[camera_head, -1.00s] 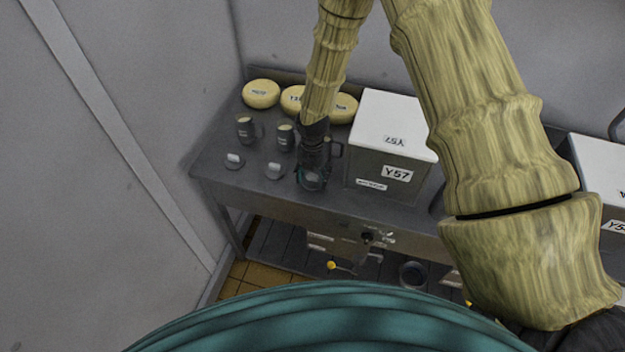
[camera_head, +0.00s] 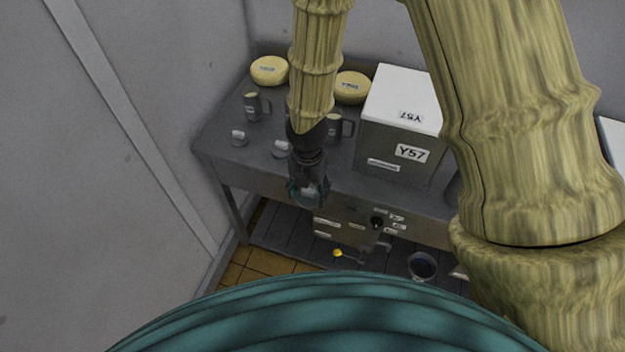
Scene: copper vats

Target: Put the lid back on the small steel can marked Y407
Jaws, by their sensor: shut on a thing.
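My gripper (camera_head: 308,188) is shut on a small grey lid (camera_head: 307,194), in front of the steel table's front edge in the picture. Two similar grey lids (camera_head: 239,138) lie on the table, the second one (camera_head: 281,149) just left of my gripper. A small steel can with a handle (camera_head: 256,106) stands open behind the lids at the left. Another can (camera_head: 335,128) shows partly at the right of my arm. My arm hides the part between them. The labels on cans and lids are too small to read, so I cannot tell which is Y407.
A steel box marked Y57 (camera_head: 400,150) with a white top stands right of the cans. Yellow rounds (camera_head: 269,70) lie at the back of the table (camera_head: 217,139). A wall closes off the left. Below are a shelf and a dark round vessel (camera_head: 422,265).

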